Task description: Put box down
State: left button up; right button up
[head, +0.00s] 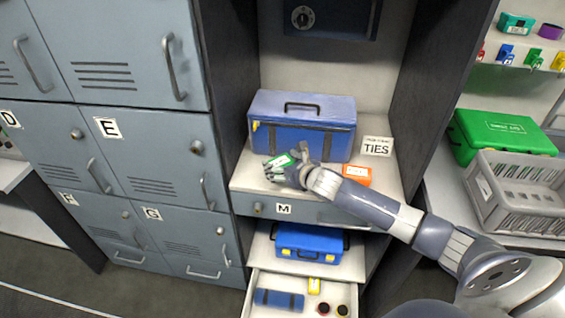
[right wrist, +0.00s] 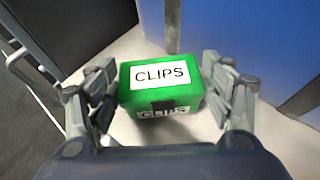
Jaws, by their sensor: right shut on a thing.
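A small green box (head: 279,160) with a white label is at the front left of the white shelf (head: 245,178). In the right wrist view the box (right wrist: 160,90) reads CLIPS and sits upright between the fingers. My right gripper (head: 288,173) is shut on it; the wrist view also shows the gripper (right wrist: 160,95) with a finger at each side. I cannot tell whether the box's underside touches the shelf. My left gripper is not in view.
A large blue toolbox (head: 300,138) stands right behind the green box. An orange box (head: 357,175) and a TIES sign (head: 377,146) are to the right. Grey lockers (head: 160,150) stand left. Below are drawer M (head: 320,214), a blue case (head: 310,241) and an open drawer (head: 262,283).

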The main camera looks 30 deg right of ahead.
jog(key=o, duration=1.1)
jog(key=shift+f, duration=0.1)
jog(key=b+v, duration=0.1)
jog(key=v, duration=1.1)
jog(key=shift+b, duration=0.35)
